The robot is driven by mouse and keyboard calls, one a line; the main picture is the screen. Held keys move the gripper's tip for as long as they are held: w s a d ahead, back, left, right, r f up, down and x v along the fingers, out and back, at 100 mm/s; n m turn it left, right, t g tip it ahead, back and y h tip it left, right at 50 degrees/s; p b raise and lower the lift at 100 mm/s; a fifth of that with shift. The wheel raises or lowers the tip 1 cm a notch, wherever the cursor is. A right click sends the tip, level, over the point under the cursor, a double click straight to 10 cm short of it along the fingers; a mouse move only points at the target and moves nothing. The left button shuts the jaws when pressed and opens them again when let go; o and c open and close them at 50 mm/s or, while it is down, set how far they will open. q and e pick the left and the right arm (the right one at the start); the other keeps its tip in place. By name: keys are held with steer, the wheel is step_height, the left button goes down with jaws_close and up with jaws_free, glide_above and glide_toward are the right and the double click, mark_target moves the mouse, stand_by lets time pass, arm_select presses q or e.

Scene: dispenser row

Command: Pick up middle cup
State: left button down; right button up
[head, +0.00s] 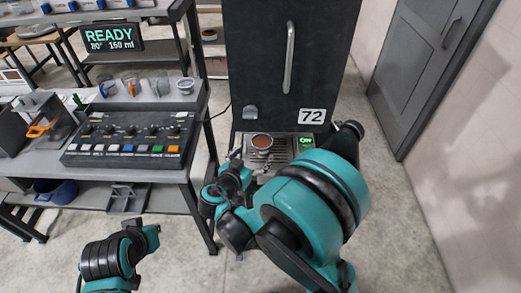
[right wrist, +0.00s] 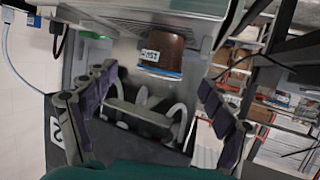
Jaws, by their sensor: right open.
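A cup with brown contents (head: 261,141) stands upright on the dispenser's drip tray (head: 283,150), and in the right wrist view the brown cup (right wrist: 164,50) with a white label appears upside down. My right gripper (head: 252,161) is just in front of the cup in the head view. In the right wrist view my right gripper (right wrist: 155,80) is open, with one finger on each side of the cup's line and empty space between them. The fingers appear apart from the cup. Part of my left arm shows at the lower left; its gripper is not in view.
The dark dispenser (head: 270,60) marked 72 stands behind the cup. A grey door (head: 420,70) is at right. Floor at right is clear.

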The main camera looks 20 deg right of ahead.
mark_target(265, 139)
steer(key=shift+w+a+f+t, duration=0.1)
steer(key=shift+a+t, duration=0.05)
steer(key=shift+t, duration=0.15)
steer(key=shift+w+d+f, duration=0.1)
steer(key=shift+w+d, duration=0.1)
steer(key=shift+d, duration=0.05)
steer(key=b+x, duration=0.1)
steer(key=x, duration=0.2)
steer(key=b+x, duration=0.1)
steer(key=x, duration=0.3)
steer(key=shift+r, duration=0.25)
steer(key=c, duration=1.5)
steer(key=shift+r, duration=0.1)
